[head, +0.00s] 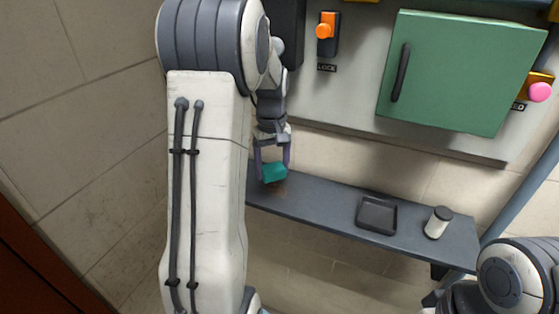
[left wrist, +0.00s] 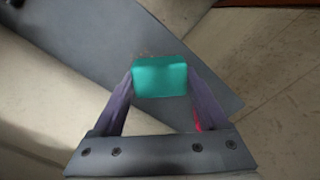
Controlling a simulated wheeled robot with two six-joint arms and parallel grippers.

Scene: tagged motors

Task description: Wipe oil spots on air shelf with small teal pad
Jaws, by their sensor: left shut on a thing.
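My left gripper (head: 273,168) is shut on the small teal pad (head: 274,174) at the left end of the dark grey air shelf (head: 325,205). A brownish oil spot (head: 278,188) shows on the shelf just below the pad in the head view. In the left wrist view the teal pad (left wrist: 160,76) sits between the two fingertips, over the shelf (left wrist: 100,50). I cannot tell whether the pad touches the shelf. Of my right arm only grey and white links show at the lower right; its gripper is not visible.
A black square tray (head: 376,216) and a white jar with a dark lid (head: 438,222) stand on the shelf's right part. Above hang a green cabinet (head: 455,75), an orange-knobbed switch (head: 327,33) and a pink button (head: 539,92). Shelf between pad and tray looks clear.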

